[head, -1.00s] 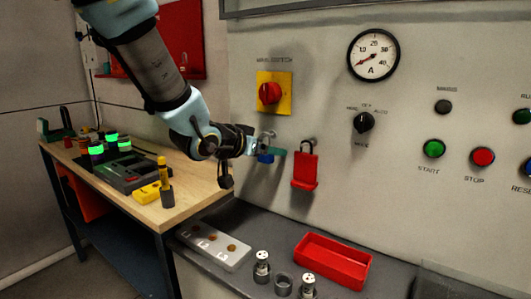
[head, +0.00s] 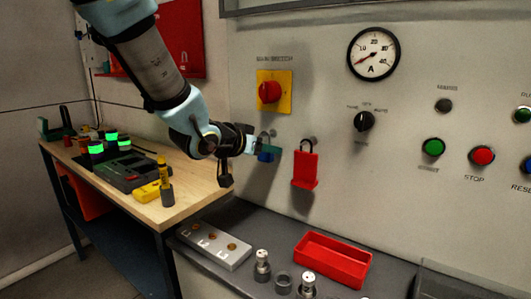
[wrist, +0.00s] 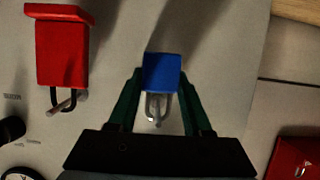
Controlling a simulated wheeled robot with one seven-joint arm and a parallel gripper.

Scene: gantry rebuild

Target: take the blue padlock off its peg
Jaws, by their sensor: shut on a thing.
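The blue padlock (head: 268,152) is at the front of the grey panel, below the yellow and red main switch. In the wrist view the blue padlock (wrist: 161,71) sits between the two green fingers of my gripper (wrist: 161,82), which is shut on its body. Its metal shackle (wrist: 149,108) shows with a pale peg end (wrist: 157,115) at it. I cannot tell whether the shackle is still around the peg. In the head view my gripper (head: 266,149) partly hides the padlock.
A red padlock (head: 305,168) hangs on a peg just right of the blue one. A wooden workbench (head: 190,204) stands at the left.

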